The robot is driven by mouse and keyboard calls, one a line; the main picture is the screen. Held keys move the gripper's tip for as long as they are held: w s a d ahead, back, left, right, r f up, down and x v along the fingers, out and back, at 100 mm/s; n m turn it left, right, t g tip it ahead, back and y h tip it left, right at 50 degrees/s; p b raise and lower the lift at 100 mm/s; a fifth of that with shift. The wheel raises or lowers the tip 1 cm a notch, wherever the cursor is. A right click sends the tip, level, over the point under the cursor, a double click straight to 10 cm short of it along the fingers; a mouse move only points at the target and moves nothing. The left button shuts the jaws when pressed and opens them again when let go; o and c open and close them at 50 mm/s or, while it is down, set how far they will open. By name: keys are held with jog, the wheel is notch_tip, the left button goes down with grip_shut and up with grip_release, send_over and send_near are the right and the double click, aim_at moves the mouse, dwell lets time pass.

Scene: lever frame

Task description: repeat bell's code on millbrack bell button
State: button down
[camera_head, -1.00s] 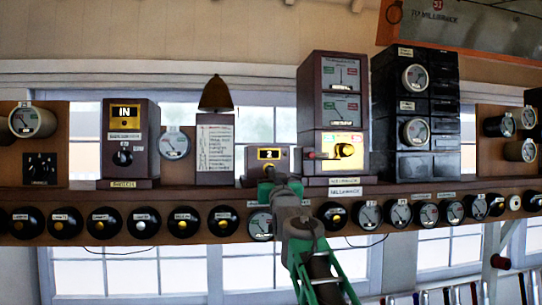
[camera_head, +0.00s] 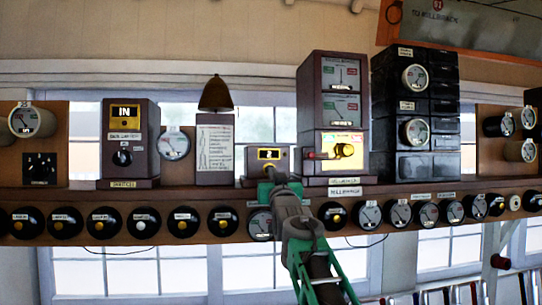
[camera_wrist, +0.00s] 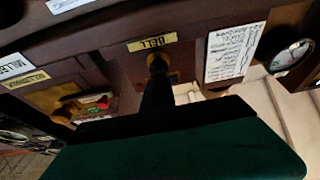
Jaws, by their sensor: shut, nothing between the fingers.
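The Millbrack bell box (camera_head: 252,164) is a small dark box on the shelf, with a yellow number window (camera_head: 269,154) on its upper front. The digit is too small to read surely. In the wrist view, which is upside down, a yellow BELL label (camera_wrist: 152,43) sits by the round brass bell button (camera_wrist: 157,62). My gripper (camera_wrist: 157,78) is shut and empty, its tip pointing at the button and covering part of it. I cannot tell whether they touch. In the head view my gripper (camera_head: 271,174) is in front of the box.
A brown bell (camera_head: 216,94) stands above a printed code card (camera_head: 215,148) left of the box. The tall Millbrack instrument (camera_head: 333,120), with a red-tipped handle, stands close on the right. A row of round dials and plungers (camera_head: 143,222) runs along the shelf front.

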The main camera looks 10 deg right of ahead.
jog(key=shift+w, duration=0.15)
dwell(1.0)
jog(key=shift+w+f+p, duration=0.1)
jog(key=shift+w+p, duration=0.45)
jog(key=shift+s+b, duration=0.7)
